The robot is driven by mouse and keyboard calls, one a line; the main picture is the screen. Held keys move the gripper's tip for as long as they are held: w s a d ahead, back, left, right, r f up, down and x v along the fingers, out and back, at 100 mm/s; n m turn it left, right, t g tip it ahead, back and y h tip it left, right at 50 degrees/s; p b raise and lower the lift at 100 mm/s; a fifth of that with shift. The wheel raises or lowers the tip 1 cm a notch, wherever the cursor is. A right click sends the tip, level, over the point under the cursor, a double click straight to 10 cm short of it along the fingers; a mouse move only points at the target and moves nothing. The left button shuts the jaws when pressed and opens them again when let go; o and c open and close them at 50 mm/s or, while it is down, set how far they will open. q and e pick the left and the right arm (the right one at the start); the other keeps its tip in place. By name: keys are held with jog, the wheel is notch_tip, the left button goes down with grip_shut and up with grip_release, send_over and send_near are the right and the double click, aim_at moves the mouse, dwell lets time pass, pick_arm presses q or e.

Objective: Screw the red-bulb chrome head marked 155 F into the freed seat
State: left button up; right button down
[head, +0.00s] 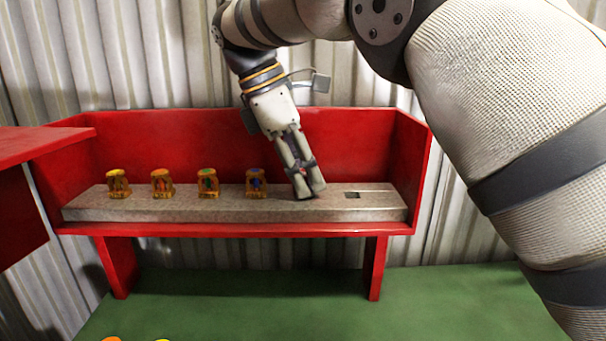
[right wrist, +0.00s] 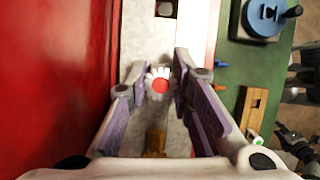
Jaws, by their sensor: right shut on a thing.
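A chrome-white head with a red bulb (right wrist: 160,86) sits between the fingers of my right gripper (right wrist: 161,88); any 155 F marking is not legible. In the head view my right gripper (head: 308,192) points down at the grey slab (head: 230,208), right of the blue-bulb brass head. It is shut on the chrome head, mostly hidden there by the fingers. The head is at or just above the slab; whether it touches a seat is hidden. My left gripper is not in view.
Brass heads with yellow (head: 118,184), red (head: 162,183), green (head: 208,182) and blue (head: 256,183) bulbs stand left along the slab. A dark square recess (head: 352,195) lies to the right. Red cabinet walls (head: 415,165) enclose the back and sides.

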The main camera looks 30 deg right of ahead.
jog(key=c, duration=1.3)
grip_release()
jog(key=shift+f, duration=0.1)
